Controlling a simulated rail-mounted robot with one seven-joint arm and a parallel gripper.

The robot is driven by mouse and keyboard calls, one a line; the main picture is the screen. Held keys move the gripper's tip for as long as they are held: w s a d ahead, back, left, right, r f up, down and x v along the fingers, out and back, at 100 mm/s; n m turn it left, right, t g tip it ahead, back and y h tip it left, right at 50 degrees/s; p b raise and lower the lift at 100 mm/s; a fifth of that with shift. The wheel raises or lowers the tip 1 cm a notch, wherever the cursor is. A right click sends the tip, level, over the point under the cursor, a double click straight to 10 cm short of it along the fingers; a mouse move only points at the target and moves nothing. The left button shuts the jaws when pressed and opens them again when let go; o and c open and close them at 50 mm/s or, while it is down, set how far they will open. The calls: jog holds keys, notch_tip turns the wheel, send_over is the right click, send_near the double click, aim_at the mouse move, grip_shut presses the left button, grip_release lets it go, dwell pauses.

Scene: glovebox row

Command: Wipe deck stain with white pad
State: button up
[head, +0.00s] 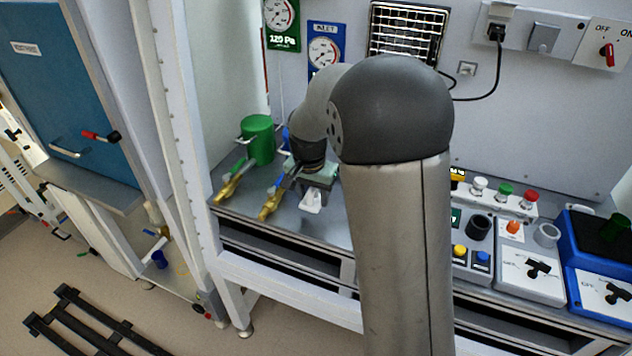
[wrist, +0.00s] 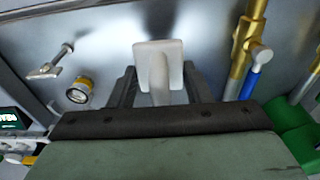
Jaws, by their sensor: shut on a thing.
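The white pad (wrist: 158,65) is a square plate with a white handle, held upright between the fingers of my gripper (wrist: 160,88) in the wrist view. My gripper is shut on its handle. In the head view the pad (head: 312,201) shows small and white below my gripper (head: 314,187), over the metal deck (head: 334,229). I cannot tell whether the pad touches the deck. A faint dark smudge shows on the deck (wrist: 112,35) beyond the pad in the wrist view; I cannot tell if it is the stain or a shadow.
Brass valves (head: 270,203) and a green canister (head: 257,140) stand left of my gripper. Control boxes with knobs (head: 530,270) line the deck's right. In the wrist view a yellow-ringed fitting (wrist: 79,92) is left of the pad, a blue-handled brass pipe (wrist: 250,75) right. My arm hides the deck's middle.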

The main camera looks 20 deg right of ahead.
jog(key=shift+r+p, duration=0.6)
jog(key=shift+r, duration=0.65)
